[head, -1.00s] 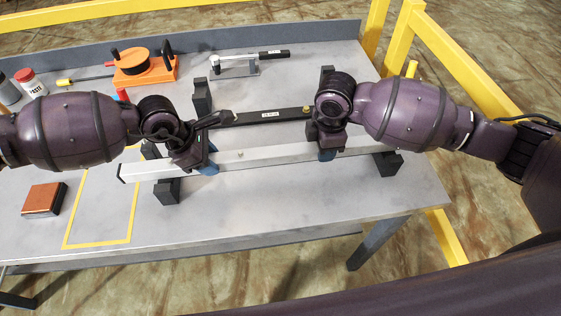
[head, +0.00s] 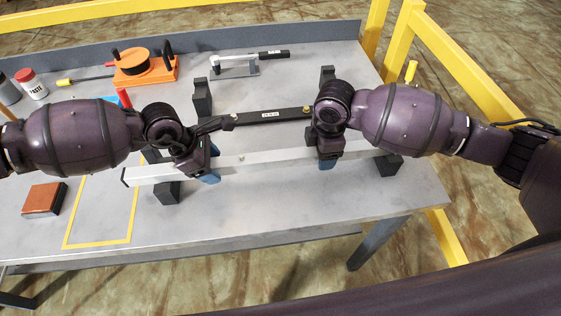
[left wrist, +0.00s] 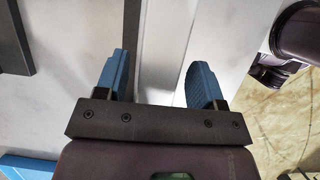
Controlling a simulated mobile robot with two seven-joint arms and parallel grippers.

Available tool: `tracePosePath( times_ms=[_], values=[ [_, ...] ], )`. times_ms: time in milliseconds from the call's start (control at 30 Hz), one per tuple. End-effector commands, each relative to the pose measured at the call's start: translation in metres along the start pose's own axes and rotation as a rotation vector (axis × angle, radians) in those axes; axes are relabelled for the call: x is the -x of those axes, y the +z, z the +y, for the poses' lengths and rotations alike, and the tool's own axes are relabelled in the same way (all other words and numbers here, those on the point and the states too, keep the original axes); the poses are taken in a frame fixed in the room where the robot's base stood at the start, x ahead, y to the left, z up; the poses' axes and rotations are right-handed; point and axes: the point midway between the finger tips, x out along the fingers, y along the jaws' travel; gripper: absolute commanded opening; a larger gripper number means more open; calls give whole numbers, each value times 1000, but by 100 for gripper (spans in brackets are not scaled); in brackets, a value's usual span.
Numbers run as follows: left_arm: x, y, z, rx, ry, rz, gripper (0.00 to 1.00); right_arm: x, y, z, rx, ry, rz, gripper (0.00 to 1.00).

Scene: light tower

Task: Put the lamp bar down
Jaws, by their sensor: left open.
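The lamp bar, a long pale bar (head: 265,160) with a dark left end, lies across two black support blocks, a left one (head: 168,194) and a right one (head: 389,166). It appears to rest on them. My left gripper (head: 208,178) is at the left part of the bar. In the left wrist view its blue fingers (left wrist: 160,82) are apart on either side of the bar (left wrist: 164,45), with a gap visible. My right gripper (head: 328,163) is at the right part of the bar; its fingertips are mostly hidden, so its grip is unclear.
A black labelled bar (head: 270,116) lies behind, near two black blocks (head: 202,97) (head: 327,75). An orange device (head: 145,68) and a lever clamp (head: 235,67) stand at the back. A yellow-taped rectangle (head: 100,243) and brown-topped block (head: 44,199) are front left. The front right tabletop is clear.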

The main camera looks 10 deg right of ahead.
Motion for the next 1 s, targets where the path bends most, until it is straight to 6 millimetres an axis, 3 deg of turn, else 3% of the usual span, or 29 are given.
tracePosePath(
  times_ms=[267,700,1000],
  values=[
    [14,0,1,0,2,0,63,0,0,0,0,0,0,63],
    [93,0,0,0,2,1,63,0,0,0,0,0,0,63],
    [119,0,0,0,0,1,63,1,0,0,0,0,0,63]
  ],
)
